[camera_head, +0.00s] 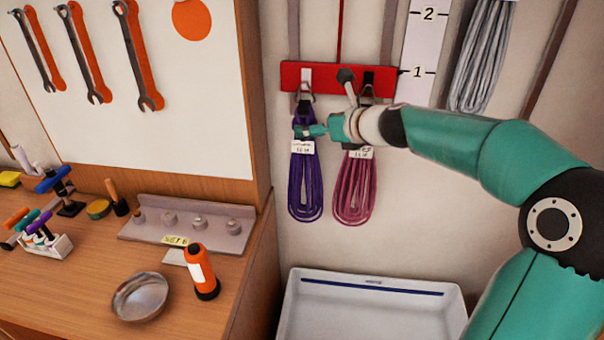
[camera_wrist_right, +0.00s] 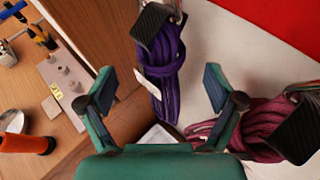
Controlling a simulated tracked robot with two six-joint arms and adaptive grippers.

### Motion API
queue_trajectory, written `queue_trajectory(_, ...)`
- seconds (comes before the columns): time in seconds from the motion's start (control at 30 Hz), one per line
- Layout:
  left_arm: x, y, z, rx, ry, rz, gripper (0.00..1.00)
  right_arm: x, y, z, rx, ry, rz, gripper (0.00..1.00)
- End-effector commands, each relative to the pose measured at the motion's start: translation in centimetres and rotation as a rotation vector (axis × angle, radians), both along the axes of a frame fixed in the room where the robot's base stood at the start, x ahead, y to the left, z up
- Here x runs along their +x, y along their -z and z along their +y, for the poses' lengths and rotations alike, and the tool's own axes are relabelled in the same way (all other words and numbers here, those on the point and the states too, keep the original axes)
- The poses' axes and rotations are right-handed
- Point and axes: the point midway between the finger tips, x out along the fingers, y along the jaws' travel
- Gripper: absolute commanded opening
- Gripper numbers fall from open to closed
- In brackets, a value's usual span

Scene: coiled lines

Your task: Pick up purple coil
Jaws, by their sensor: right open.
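The purple coil (camera_head: 305,187) hangs from the red hook rail (camera_head: 331,82) on the wall, with a white tag near its top. It also shows in the right wrist view (camera_wrist_right: 169,70), ahead of and between the open fingers. My right gripper (camera_head: 311,131) reaches in from the right at the upper part of the purple coil. In the right wrist view the right gripper (camera_wrist_right: 157,90) has its fingers spread, with nothing held. In the head view the fingers overlap the coil, so contact is hard to tell. My left gripper is not in view.
A pink-red coil (camera_head: 354,190) hangs just right of the purple one, partly behind my right gripper. A grey coil (camera_head: 481,60) hangs at upper right. A white tray (camera_head: 372,312) stands below. A wooden workbench (camera_head: 90,285) with an orange bottle (camera_head: 201,272) and metal bowl (camera_head: 140,297) is at left.

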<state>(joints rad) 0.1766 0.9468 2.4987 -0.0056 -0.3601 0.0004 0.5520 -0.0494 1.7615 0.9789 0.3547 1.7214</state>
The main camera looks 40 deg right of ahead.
Motion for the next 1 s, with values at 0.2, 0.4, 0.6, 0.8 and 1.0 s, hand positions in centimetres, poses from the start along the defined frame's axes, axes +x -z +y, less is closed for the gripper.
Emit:
queue_trajectory(0.2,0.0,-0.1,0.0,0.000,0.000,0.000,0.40,1.7,0.6,-0.2,0.001,-0.001,0.001,0.92)
queue_trajectory(0.4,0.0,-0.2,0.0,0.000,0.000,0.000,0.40,4.3,1.5,-0.6,0.000,-0.001,0.001,0.92)
queue_trajectory(0.6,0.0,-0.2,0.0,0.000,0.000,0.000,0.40,5.1,1.8,-0.7,0.000,0.000,0.000,0.92)
queue_trajectory(0.8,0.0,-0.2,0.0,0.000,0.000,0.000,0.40,5.1,1.8,-0.7,0.000,0.000,0.000,0.82)
queue_trajectory(1.0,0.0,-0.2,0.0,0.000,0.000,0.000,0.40,5.0,1.8,-0.6,0.000,0.000,0.000,0.48)
